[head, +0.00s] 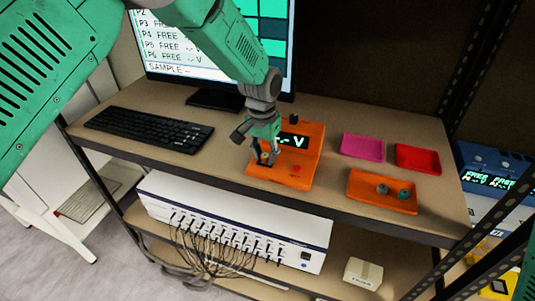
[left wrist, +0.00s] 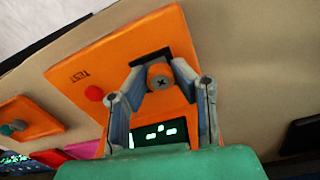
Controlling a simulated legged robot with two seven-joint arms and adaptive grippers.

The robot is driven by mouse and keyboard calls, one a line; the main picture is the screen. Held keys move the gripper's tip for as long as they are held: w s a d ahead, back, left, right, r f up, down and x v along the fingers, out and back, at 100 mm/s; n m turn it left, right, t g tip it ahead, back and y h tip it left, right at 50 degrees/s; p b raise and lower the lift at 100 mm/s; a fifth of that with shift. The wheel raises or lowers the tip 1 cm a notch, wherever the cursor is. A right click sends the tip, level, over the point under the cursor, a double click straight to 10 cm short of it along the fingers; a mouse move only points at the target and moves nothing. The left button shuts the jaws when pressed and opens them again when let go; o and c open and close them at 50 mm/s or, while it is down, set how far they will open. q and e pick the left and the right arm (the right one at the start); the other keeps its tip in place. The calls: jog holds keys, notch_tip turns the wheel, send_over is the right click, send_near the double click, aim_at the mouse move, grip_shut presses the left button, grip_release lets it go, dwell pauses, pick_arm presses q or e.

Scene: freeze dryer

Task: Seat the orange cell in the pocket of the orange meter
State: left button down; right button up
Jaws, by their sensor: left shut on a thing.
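The orange meter (head: 303,150) lies on the bench in front of the monitor, its display reading "-.- V". My left gripper (head: 265,161) points down over the meter's left part. In the left wrist view the gripper (left wrist: 158,66) is shut on the orange cell (left wrist: 160,78), a short cylinder whose end has a dark cross. The cell is at the black pocket (left wrist: 138,58) of the meter. The fingers hide part of the pocket, and I cannot tell how deep the cell sits. My right gripper is not in view.
An orange tray (head: 362,198) holds a grey cell (head: 383,188) and a teal cell (head: 404,194). Pink (head: 362,147) and red (head: 417,158) trays lie behind it. A keyboard (head: 150,129) and monitor (head: 215,99) stand at left. The bench's front edge is close to the meter.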

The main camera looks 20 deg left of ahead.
pick_arm(q)
jog(key=shift+s+a+f, duration=0.2)
jog(key=shift+s+f, duration=0.3)
jog(key=shift+f, duration=0.25)
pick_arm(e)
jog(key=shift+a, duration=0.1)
pick_arm(q)
jog(key=c, duration=1.2)
grip_release()
jog(key=shift+w+f, duration=0.15)
jog(key=shift+w, duration=0.1)
jog(key=shift+a, duration=0.1)
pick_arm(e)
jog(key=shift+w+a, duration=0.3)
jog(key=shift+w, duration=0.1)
pick_arm(q)
jog(key=shift+d, duration=0.2)
jog(key=shift+r, duration=0.2)
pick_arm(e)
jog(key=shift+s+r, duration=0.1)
